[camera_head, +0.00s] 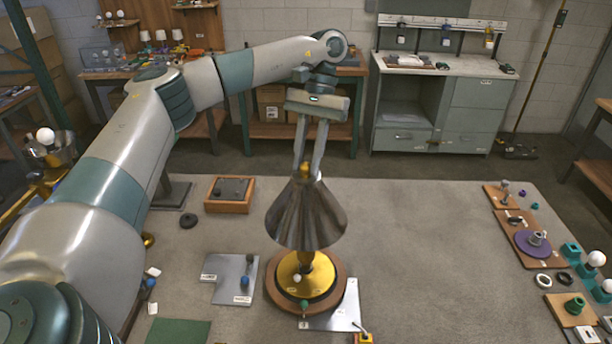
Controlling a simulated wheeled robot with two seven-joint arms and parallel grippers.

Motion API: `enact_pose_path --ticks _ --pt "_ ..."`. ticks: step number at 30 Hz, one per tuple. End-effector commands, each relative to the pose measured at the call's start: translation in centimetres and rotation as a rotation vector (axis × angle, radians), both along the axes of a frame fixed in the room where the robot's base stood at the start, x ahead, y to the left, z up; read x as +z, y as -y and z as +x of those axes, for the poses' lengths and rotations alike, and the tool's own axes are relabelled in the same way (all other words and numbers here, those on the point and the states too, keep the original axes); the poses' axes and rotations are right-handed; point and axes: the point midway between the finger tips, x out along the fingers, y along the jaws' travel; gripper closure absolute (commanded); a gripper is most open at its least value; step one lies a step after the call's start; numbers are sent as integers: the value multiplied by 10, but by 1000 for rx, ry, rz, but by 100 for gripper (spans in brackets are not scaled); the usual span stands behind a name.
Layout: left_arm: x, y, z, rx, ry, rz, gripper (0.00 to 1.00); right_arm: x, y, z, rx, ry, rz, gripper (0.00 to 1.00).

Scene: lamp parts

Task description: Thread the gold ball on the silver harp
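The gold ball (305,173) sits at the top of a silver-brown cone shade (306,214), between the fingertips of my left gripper (306,168). My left gripper points down from above, with its two fingers closed in on the ball's sides. The shade stands upright over a lamp with a gold base (304,276) on a round wooden plinth (343,290). The silver harp is hidden by the shade and fingers, so I cannot tell how far the ball is seated on it. My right gripper is out of view.
A grey metal plate (224,277) lies left of the lamp, and a wooden tray (229,207) lies behind it. Boards with a purple disc (532,242), bulbs and rings line the table's right edge. The table between lamp and boards is clear.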

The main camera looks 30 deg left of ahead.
Motion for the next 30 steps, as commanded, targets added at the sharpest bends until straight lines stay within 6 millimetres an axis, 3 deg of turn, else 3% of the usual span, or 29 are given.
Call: enact_pose_path --ticks 8,15,16,18,30 --pt "1 0 0 -22 0 1 100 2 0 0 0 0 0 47" --pt "0 2 0 -196 1 3 100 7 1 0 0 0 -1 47" --pt "-1 1 0 -183 0 2 70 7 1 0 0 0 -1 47" --pt "-1 1 0 -181 0 0 55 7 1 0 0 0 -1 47" --pt "1 1 1 -180 2 0 55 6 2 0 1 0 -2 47"
